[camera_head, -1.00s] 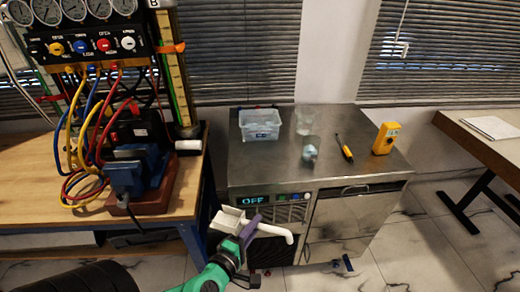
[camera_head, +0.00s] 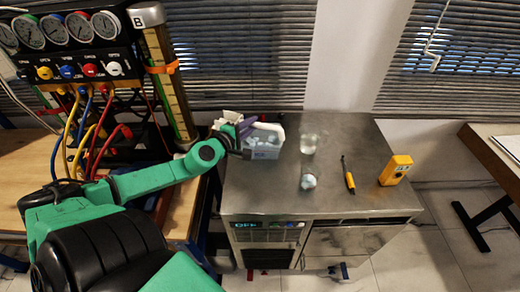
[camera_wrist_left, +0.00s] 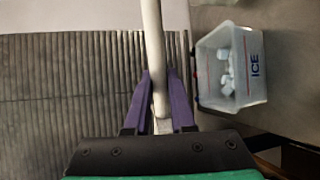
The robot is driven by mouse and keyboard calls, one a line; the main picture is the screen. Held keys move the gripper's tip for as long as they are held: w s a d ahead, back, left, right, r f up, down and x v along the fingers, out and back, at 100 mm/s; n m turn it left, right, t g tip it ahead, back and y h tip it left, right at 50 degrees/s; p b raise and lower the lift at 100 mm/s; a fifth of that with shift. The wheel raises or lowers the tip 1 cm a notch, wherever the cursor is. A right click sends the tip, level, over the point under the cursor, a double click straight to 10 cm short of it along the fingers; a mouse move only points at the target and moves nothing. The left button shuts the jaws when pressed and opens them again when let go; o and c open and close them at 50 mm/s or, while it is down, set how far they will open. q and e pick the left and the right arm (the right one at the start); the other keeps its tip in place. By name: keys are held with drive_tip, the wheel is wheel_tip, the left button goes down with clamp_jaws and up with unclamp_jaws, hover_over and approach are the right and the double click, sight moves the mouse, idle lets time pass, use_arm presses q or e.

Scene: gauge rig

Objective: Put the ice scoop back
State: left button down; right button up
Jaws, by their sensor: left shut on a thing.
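The white ice scoop (camera_head: 268,127) is in my left gripper (camera_head: 246,128), above the ice bin in the head view. The purple fingers are shut on its handle, which also shows in the left wrist view (camera_wrist_left: 152,45) between the fingertips (camera_wrist_left: 163,95). Its pale scoop end points left in the head view, partly behind the gripper. The clear ice bin (camera_head: 262,153), holding ice cubes, stands at the back left of the steel ice machine (camera_head: 330,195). It also shows right of the fingers in the left wrist view, marked ICE (camera_wrist_left: 257,85). My right gripper is not in view.
On the steel top stand a clear glass (camera_head: 309,145) and a glass with ice (camera_head: 308,180). A screwdriver-like yellow and black tool (camera_head: 348,176) and a yellow meter (camera_head: 396,170) are to the right. The gauge rig with hoses (camera_head: 85,85) stands left of the machine.

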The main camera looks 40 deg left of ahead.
use_arm(q)
wheel_tip(320, 180, down, 3)
drive_tip(key=b, duration=0.1)
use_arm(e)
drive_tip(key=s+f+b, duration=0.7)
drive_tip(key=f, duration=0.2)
use_arm(q)
drive_tip(key=b, duration=0.4)
hover_over(250, 175)
wheel_tip(250, 175, down, 12)
drive_tip(key=shift+w+a+f, duration=0.1)
drive_tip(key=shift+w, duration=0.05)
drive_tip(key=f+b, duration=0.3)
drive_tip(key=shift+s, duration=0.25)
drive_tip(key=shift+s+f, duration=0.1)
drive_tip(key=shift+f, duration=0.15)
drive_tip(key=shift+r, duration=0.1)
drive_tip(key=shift+f, duration=0.2)
drive_tip(key=c, duration=0.8)
unclamp_jaws()
drive_tip(key=shift+r, duration=0.1)
drive_tip(key=shift+o, duration=0.2)
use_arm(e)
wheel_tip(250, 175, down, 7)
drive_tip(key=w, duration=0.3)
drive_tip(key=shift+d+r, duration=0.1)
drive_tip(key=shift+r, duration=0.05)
